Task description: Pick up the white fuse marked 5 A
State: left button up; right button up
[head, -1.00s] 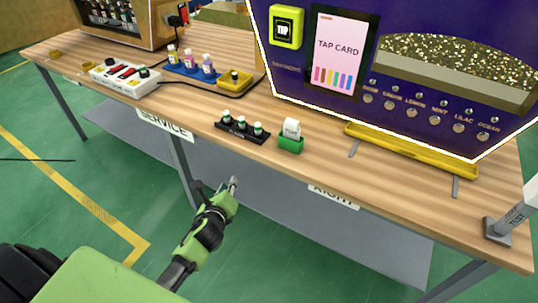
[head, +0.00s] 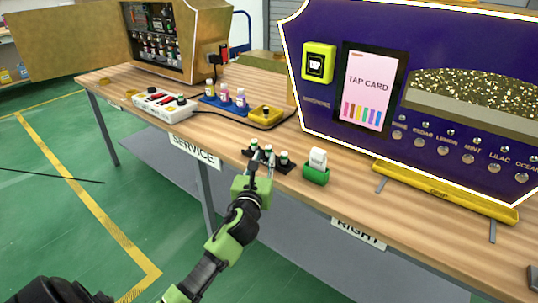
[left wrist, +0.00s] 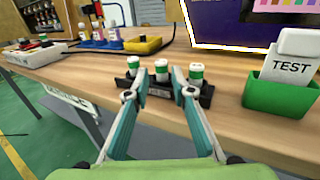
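A black rack (head: 289,168) near the table's front edge holds three upright white fuses with green bands. In the left wrist view they are a left fuse (left wrist: 133,66), a middle fuse (left wrist: 161,71) and a right fuse (left wrist: 195,76). Their ratings are too small to read, so I cannot tell which is marked 5 A. My left gripper (head: 262,163) is at the front of the rack and partly covers it in the head view. In the left wrist view its fingers (left wrist: 158,95) are spread, with the middle fuse beyond the gap and nothing held. My right gripper is not in view.
A green holder (left wrist: 285,97) with a white TEST piece stands right of the rack. A yellow tray (head: 440,188) lies below the purple vending machine (head: 320,112). Behind left are a white panel (head: 165,106), a blue bottle stand (head: 222,104) and a yellow block with a cable (head: 265,117).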

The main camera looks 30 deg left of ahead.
aim_at(268, 149)
pick_arm(q)
jog(key=shift+x, duration=1.35)
jog(key=shift+b+x, duration=0.7)
jog(key=shift+x, duration=1.5)
jog(key=shift+d, duration=0.1)
grip_shut()
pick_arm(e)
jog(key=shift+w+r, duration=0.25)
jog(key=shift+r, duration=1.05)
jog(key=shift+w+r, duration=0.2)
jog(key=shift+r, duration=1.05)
